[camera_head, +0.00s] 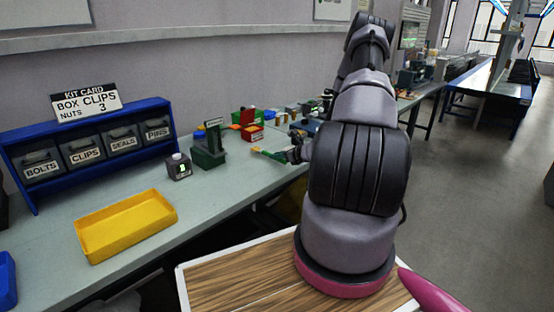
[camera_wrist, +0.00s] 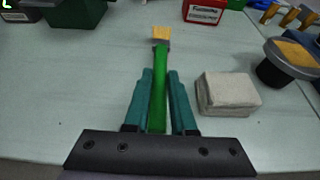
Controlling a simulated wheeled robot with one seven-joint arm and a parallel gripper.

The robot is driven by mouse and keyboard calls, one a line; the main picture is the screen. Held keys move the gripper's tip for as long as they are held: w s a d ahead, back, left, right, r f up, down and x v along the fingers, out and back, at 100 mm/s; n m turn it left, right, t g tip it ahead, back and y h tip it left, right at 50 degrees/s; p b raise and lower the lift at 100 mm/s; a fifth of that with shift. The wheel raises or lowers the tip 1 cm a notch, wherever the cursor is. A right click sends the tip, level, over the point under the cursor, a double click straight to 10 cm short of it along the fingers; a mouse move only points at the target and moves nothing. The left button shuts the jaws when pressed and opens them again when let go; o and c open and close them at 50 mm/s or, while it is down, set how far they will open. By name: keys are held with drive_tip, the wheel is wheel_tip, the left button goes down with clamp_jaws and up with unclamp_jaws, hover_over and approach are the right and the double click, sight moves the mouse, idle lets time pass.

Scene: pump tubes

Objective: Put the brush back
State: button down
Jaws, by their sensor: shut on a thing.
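The brush shows in the wrist view with a green handle (camera_wrist: 158,95) and a yellowish bristle end (camera_wrist: 161,34) pointing away from me. My gripper (camera_wrist: 159,78) is shut on the brush's handle, with one teal finger on each side. In the head view my gripper (camera_head: 290,154) is small and partly hidden by my arm, and the brush (camera_head: 262,151) sticks out to its left over the bench. I cannot tell whether the brush touches the bench top.
A pale block (camera_wrist: 227,93) lies right of my gripper, with a dark round item (camera_wrist: 285,62) beyond. A dark green holder (camera_head: 208,150), a small dark box (camera_head: 178,167), a yellow tray (camera_head: 126,224) and a blue bin rack (camera_head: 95,146) stand on the bench (camera_head: 75,275).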

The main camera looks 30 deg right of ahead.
drive_tip(key=shift+f, duration=0.7)
drive_tip(key=shift+f, duration=0.15)
drive_tip(key=c, duration=0.7)
unclamp_jaws()
drive_tip(key=shift+c, duration=0.2)
